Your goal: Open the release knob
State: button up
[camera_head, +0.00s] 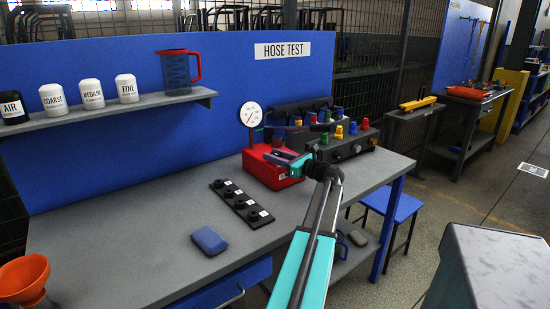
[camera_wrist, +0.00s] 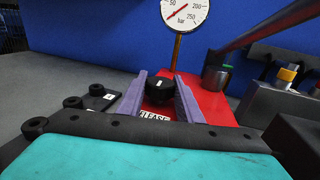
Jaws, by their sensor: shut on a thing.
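The release knob (camera_wrist: 159,88) is black with a white mark on top. In the wrist view it sits on the red pump body (camera_wrist: 214,104), behind a partly covered label ending in "EASE". My gripper (camera_wrist: 162,92) has its two purple-grey fingers on either side of the knob, shut on it. In the head view my gripper (camera_head: 287,158) reaches over the red pump body (camera_head: 262,172), and the knob is hidden there. The pressure gauge (camera_wrist: 186,14) stands behind on a brass stem, its red needle at the low end. It also shows in the head view (camera_head: 251,114).
A dark pump lever (camera_wrist: 262,28) rises on the right in the wrist view. A black strip of fittings (camera_head: 241,203) and a blue sponge-like block (camera_head: 209,240) lie on the grey bench (camera_head: 130,250). A grey unit with coloured knobs (camera_head: 345,145) stands right of the pump.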

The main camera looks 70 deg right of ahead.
jog(key=shift+s+d, duration=0.1)
jog(key=shift+s, duration=0.1)
jog(key=o, duration=1)
jog(key=shift+r, duration=0.1)
jog(key=shift+o, duration=0.2)
jog(key=b+v, duration=0.1)
jog(key=v, duration=1.2)
jog(key=shift+s+a, duration=0.25)
jog(key=shift+s, duration=0.1)
jog(key=shift+s, duration=0.1)
